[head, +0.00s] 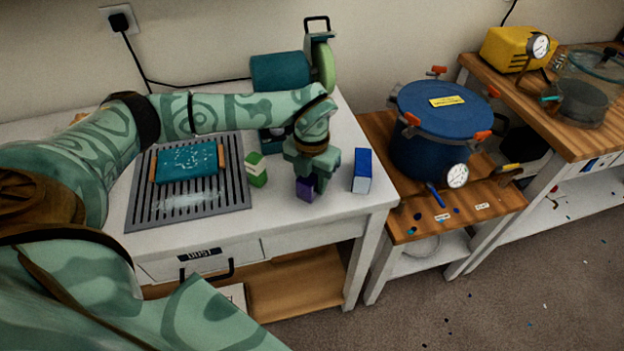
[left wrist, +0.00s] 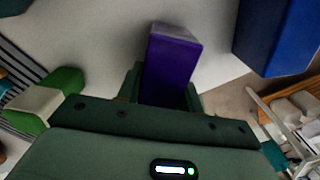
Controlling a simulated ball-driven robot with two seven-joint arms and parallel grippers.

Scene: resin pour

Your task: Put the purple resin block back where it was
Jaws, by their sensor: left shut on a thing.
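The purple resin block (head: 305,188) is between the fingers of my left gripper (head: 312,176), at the white table's front right part. In the left wrist view the purple block (left wrist: 170,62) stands out from between the jaws, which are shut on it. I cannot tell for sure whether its underside touches the table. A green and white block (head: 256,169) is to its left, also in the left wrist view (left wrist: 45,98). A blue block (head: 362,171) is to its right, also in the left wrist view (left wrist: 275,35). My right gripper is not in view.
A grey slatted grate (head: 228,193) with a teal slab (head: 187,163) lies left on the white table (head: 335,208). A teal and green machine (head: 285,72) stands behind my gripper. A blue pressure pot (head: 440,120) stands on a lower wooden stand (head: 500,195) to the right.

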